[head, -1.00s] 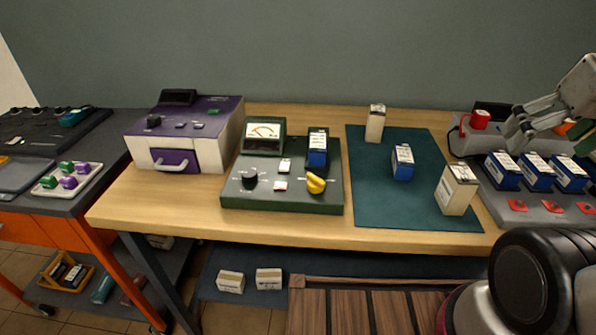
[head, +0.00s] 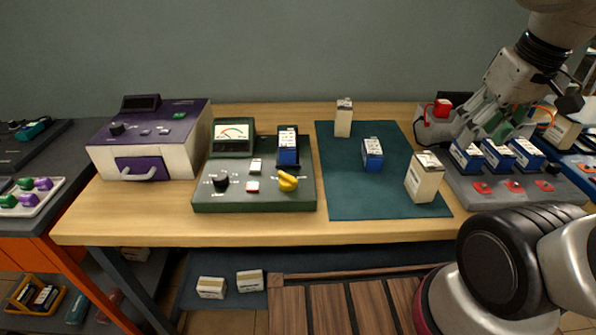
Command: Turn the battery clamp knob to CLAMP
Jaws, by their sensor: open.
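The green tester (head: 254,198) stands on the wooden bench, left of the middle. A yellow knob (head: 288,181) sits at the front right of its top, below a blue battery (head: 288,149) standing in a holder. The knob's lettering is too small to read, so I cannot tell which knob is the clamp one. A black knob (head: 220,181) sits at the front left of the tester. My gripper (head: 482,122) is open and empty. It hangs at the right over the grey charger, well away from the yellow knob.
A teal mat (head: 340,193) holds a blue battery (head: 372,154) and two cream boxes (head: 424,177). The grey charger (head: 480,193) at right holds several blue batteries and red buttons. A purple and white machine (head: 150,143) stands at left. The bench's front strip is clear.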

